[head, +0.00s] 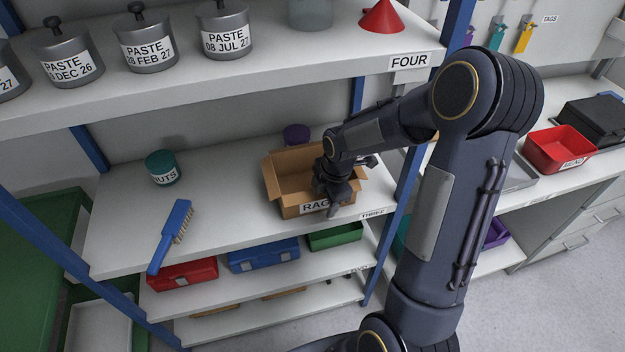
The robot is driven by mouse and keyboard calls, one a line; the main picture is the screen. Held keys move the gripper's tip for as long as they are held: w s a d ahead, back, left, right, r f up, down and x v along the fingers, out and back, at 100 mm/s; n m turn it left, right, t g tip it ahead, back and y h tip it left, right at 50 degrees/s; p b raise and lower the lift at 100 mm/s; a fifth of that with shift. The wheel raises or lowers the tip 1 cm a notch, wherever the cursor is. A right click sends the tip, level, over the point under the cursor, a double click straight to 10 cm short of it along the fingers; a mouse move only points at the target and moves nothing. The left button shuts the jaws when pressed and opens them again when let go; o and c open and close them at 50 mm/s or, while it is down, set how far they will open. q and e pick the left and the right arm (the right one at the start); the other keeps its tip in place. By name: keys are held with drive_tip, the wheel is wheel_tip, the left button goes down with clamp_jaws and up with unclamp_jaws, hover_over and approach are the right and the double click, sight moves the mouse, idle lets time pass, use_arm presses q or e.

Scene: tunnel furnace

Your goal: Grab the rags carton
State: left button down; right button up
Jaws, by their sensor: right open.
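The rags carton (287,185) is an open brown cardboard box with a label reading "RAG", the rest of it covered. It stands upright on the shelf marked THREE (120,235), near that shelf's right end. My right gripper (335,203) is at the carton's front right, over its front wall and partly hiding the label. The gripper is open. I cannot tell whether its fingers touch the cardboard or on which side of the wall each one lies. My left gripper is not in view.
A teal nuts tin (162,168) and a blue brush (172,235) lie to the left on the same shelf. A purple container (296,134) is behind the carton. Shelf FOUR (300,62), with several paste pots, hangs above. A blue post (398,210) stands close on the right.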

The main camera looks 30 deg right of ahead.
drive_tip(key=c, duration=1.1)
drive_tip(key=shift+r, duration=0.1)
drive_tip(key=shift+c, duration=0.2)
